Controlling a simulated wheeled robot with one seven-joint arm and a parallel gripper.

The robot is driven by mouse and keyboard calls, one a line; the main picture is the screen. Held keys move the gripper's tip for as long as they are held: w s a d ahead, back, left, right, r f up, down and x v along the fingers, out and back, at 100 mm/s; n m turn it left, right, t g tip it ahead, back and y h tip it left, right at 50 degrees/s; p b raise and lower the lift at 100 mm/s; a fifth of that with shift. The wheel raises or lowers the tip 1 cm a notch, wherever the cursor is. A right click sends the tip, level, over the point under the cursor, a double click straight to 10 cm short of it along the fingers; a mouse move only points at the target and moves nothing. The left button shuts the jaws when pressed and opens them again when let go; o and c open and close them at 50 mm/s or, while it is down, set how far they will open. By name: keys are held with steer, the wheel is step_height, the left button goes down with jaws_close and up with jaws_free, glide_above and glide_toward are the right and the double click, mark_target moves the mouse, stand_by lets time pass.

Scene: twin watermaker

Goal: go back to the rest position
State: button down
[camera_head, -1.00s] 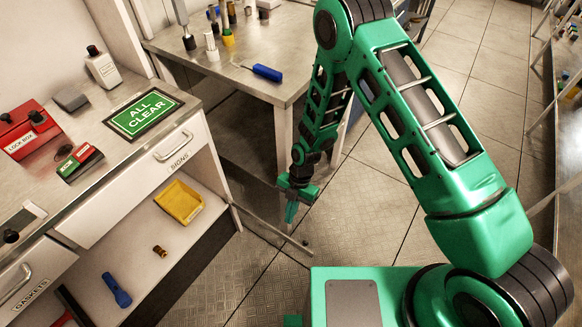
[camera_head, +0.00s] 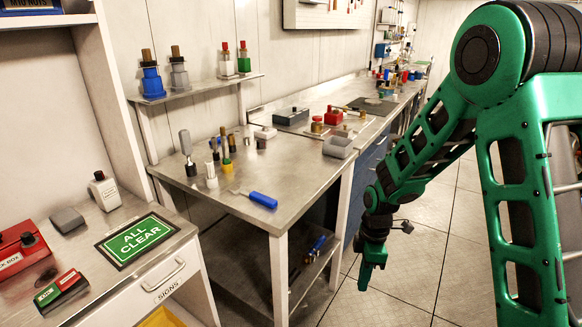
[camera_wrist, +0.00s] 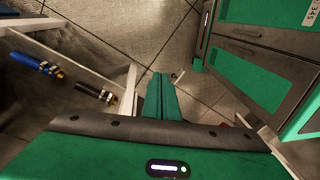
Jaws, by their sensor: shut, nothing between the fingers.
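My gripper (camera_head: 366,277) is green and hangs from my folded arm, fingers pointing down. In the head view it is over the tiled floor, to the right of the steel table's front leg. In the wrist view my gripper (camera_wrist: 160,84) shows its two fingers side by side, shut with nothing between them. It is apart from the table and touches nothing that I can see.
A steel table (camera_head: 240,205) bears a blue-handled tool (camera_head: 262,200) and several small items. A lower shelf (camera_head: 318,262) is close left of my gripper. An ALL CLEAR sign (camera_head: 137,240) lies on the left counter. The tiled floor (camera_head: 425,220) behind the gripper is clear.

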steer(key=s+d+r+m, duration=0.4)
steer(key=d+r+m, duration=0.2)
steer(key=d+r, duration=0.1)
steer(key=s+d+r+m, duration=0.5)
steer(key=d+r, duration=0.2)
steer(key=d, duration=0.1)
steer(key=s+d+r+m, duration=0.3)
steer(key=s+m, duration=0.3)
steer(key=s, duration=0.2)
steer(key=s+d+r+m+t, duration=0.1)
steer(key=s+d+r+m, duration=0.2)
steer(key=s+m, duration=0.3)
steer(key=s, duration=0.2)
steer(key=shift+s+r+h, duration=0.3)
steer(key=shift+s+r, duration=0.1)
